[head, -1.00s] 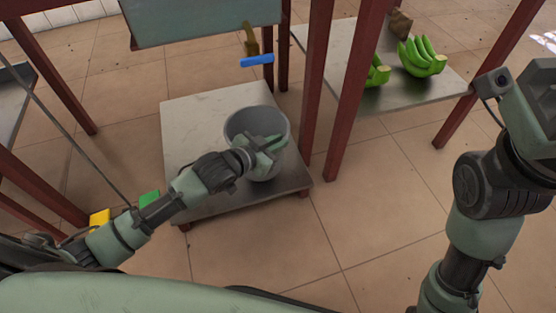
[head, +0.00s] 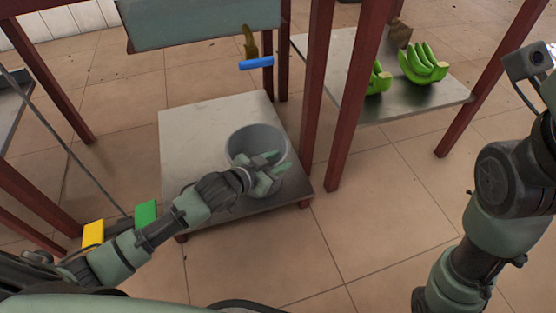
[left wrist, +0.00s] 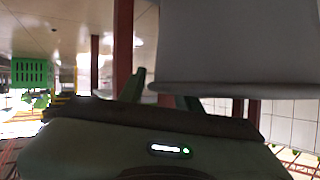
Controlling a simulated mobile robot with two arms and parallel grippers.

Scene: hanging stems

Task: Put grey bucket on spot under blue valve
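The grey bucket (head: 240,139) stands upright on a low, pale platform (head: 185,130), on its front right part. The blue valve handle (head: 256,63) hangs on a brass tap (head: 250,40) below the tank, behind and above the bucket. My left gripper (head: 269,160) is at the bucket's near right side, fingers spread apart, hiding part of its wall. In the left wrist view the bucket (left wrist: 235,45) fills the upper right, close to the green fingers (left wrist: 160,90). I cannot tell whether they touch it. No separate spot marking shows. My right gripper is out of view.
Dark red posts (head: 350,95) stand right of the platform. Green bananas (head: 422,63) lie on a metal shelf (head: 400,99) beyond. A green block (head: 146,213) and a yellow block (head: 93,234) show by my left arm. The platform's left part is bare.

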